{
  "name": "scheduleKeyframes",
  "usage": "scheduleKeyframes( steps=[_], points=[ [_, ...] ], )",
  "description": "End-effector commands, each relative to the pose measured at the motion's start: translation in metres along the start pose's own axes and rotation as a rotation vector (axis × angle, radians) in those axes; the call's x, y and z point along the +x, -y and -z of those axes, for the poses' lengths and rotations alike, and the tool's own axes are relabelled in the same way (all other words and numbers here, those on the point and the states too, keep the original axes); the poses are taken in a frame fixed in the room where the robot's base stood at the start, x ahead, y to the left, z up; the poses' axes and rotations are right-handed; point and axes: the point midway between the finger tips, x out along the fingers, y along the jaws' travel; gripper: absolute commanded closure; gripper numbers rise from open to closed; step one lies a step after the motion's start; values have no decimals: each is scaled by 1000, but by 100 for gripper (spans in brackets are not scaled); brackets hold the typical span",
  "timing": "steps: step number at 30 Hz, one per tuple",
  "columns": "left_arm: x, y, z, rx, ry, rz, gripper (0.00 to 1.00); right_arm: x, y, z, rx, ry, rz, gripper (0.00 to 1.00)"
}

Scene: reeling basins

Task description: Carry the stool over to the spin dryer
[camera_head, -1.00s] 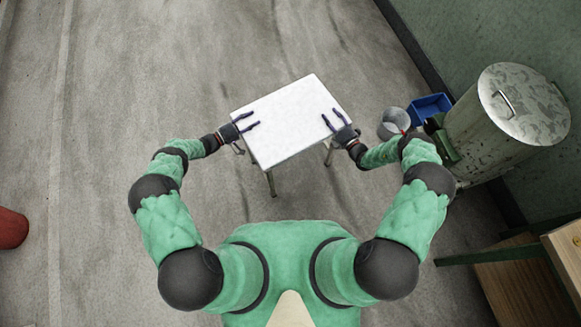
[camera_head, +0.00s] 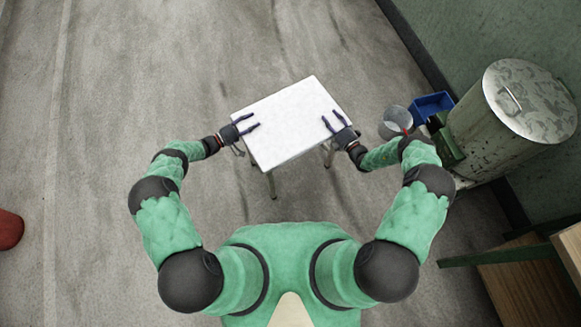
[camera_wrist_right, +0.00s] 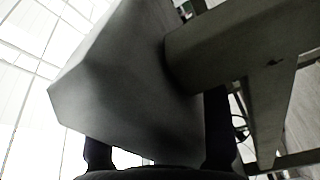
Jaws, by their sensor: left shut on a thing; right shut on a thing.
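The stool (camera_head: 292,121) has a white, flat rectangular seat and thin legs, seen from above and slightly turned in the head view. My left gripper (camera_head: 249,125) is shut on its left edge, with fingers lying at the seat's side. My right gripper (camera_head: 333,122) is shut on its right edge. In the right wrist view the grey underside and a leg of the stool (camera_wrist_right: 120,85) fill the space between the dark fingers. The spin dryer cannot be told for certain; a large grey metal cylinder with a lid (camera_head: 530,100) stands at the right by the wall.
A metal bucket (camera_head: 396,121) and a blue bin (camera_head: 432,104) stand between the stool and the cylinder. A wooden shelf unit (camera_head: 530,285) is at the lower right. A red object (camera_head: 9,230) lies at the left edge. Floor ahead and left is clear.

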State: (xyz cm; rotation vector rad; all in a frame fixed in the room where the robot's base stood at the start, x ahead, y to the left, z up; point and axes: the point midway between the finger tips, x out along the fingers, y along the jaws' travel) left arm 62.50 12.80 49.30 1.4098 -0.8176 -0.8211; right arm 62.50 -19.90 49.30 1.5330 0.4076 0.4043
Motion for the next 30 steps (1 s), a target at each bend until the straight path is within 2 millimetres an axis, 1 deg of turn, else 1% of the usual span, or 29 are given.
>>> scheduleKeyframes(
  steps=[11,12,14,25,28,30],
  points=[
    [1,10,1,3,2,-7,100,1,10,0,-3,-3,-8,100],
    [1,12,-2,-3,3,-1,42,0,13,2,3,-4,1,42],
    [1,12,-1,-2,2,-1,27,0,12,2,2,-3,1,27],
    [-2,12,0,0,0,0,27,0,12,0,1,-1,0,27],
    [-9,12,1,0,-2,0,27,0,12,0,0,0,0,27],
    [-18,12,1,-1,-1,0,27,0,12,0,0,0,0,27]
  ],
)
